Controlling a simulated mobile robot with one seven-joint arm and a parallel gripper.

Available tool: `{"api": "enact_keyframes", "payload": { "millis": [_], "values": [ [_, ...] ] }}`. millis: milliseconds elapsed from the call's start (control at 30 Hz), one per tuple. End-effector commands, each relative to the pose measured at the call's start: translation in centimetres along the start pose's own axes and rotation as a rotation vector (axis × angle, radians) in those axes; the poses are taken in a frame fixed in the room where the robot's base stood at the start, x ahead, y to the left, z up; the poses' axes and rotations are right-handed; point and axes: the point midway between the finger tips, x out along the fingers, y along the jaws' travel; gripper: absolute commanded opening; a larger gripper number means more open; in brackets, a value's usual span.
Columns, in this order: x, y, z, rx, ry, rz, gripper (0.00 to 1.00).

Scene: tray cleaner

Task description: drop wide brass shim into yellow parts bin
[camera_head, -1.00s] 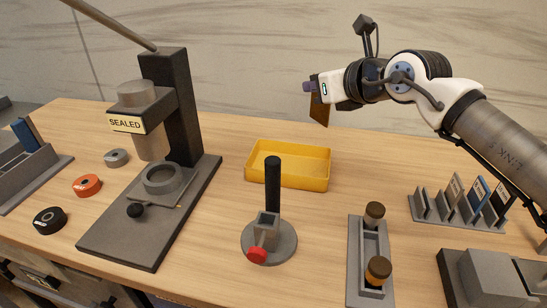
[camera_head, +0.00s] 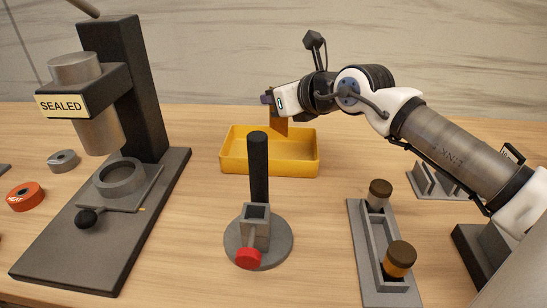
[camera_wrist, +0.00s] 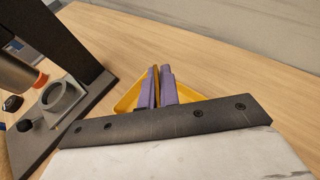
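The wide brass shim (camera_head: 278,126) is a flat brownish-gold plate hanging from my gripper (camera_head: 268,99) in the head view. In the wrist view, the purple fingers of my gripper (camera_wrist: 160,88) are shut on the shim (camera_wrist: 154,82), which shows as a thin edge between them. The yellow parts bin (camera_head: 270,165) is an open shallow box on the table. In the head view the shim appears over the bin's back right part; its exact height above the bin is hard to tell. In the wrist view the bin (camera_wrist: 130,99) shows behind the fingers.
A press labelled SEALED (camera_head: 140,85) stands left of the bin. A round stand with a black post (camera_head: 258,170) is in front of the bin. A grey rack with two capped vials (camera_head: 357,225) is at front right. Rings lie at far left, including an orange one (camera_head: 25,196).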

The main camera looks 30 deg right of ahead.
Motion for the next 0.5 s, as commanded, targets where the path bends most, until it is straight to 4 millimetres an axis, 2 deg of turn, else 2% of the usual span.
{"api": "enact_keyframes", "payload": {
  "millis": [100, 367, 400, 500],
  "values": [
    [0.36, 0.0, -0.9, 0.0, 0.001, 0.0, 0.0],
    [0.38, 0.02, -0.93, 0.0, 0.0, 0.0, 0.0],
    [0.38, 0.02, -0.93, 0.0, 0.0, 0.0, 0.07],
    [0.38, 0.02, -0.92, 0.0, 0.0, 0.0, 0.2]
  ]
}}
